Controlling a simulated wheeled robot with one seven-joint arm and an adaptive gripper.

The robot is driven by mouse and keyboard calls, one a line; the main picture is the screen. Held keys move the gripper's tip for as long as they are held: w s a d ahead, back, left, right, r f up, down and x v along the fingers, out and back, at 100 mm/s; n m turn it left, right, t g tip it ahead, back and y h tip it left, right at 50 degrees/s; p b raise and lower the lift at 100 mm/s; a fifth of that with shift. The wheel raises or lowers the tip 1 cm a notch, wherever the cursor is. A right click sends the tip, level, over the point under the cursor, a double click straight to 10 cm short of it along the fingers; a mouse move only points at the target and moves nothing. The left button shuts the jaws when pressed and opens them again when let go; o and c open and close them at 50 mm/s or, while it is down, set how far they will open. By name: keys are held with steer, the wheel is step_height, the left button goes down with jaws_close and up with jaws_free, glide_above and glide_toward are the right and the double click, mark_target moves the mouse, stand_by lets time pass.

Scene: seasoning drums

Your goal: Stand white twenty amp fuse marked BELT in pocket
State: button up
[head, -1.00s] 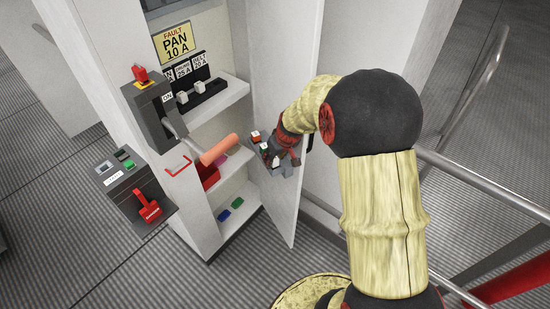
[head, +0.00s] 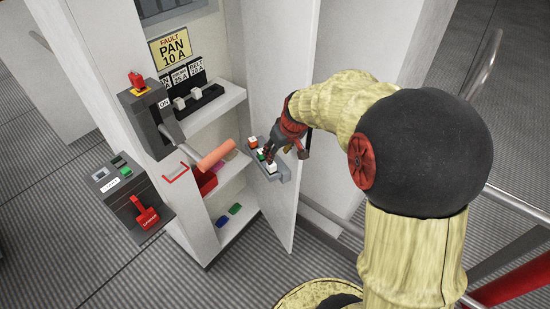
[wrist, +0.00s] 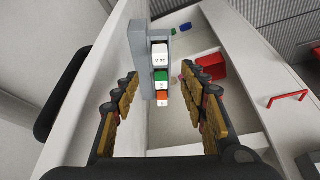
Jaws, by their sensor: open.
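The white fuse (wrist: 160,53) stands in a grey holder (wrist: 168,28) on the cabinet door, in line with a green fuse and an orange fuse. Its small mark is not clear. It also shows in the head view (head: 271,168). My gripper (wrist: 162,82) is open and empty. Its fingers lie to either side of the fuse row, apart from it. In the head view my gripper (head: 276,150) is just above the holder. The black pocket block (head: 212,95) stands on the upper cabinet shelf. White fuses show under its left and middle labels; the pocket under BELT 20 A shows dark.
The open door (head: 278,80) stands right of the cabinet. A lever with an orange grip (head: 215,155) juts out before the shelves. A red bin (head: 206,181) sits on the middle shelf. A yellow sign (head: 171,47) reads FAULT PAN 10 A. A handrail (head: 520,203) runs at right.

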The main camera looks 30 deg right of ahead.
steer(key=shift+v, duration=1)
steer(key=s+a+m+g, duration=0.2)
steer(key=s+a+m, duration=0.15)
steer(key=s, duration=0.55)
steer(key=s+a+r+n+t, duration=0.3)
steer(key=s+a+r, duration=0.9)
steer(key=s+a, duration=0.1)
steer(key=shift+s+r+n, duration=0.25)
steer(key=shift+r+n, duration=0.1)
steer(key=shift+r, duration=0.05)
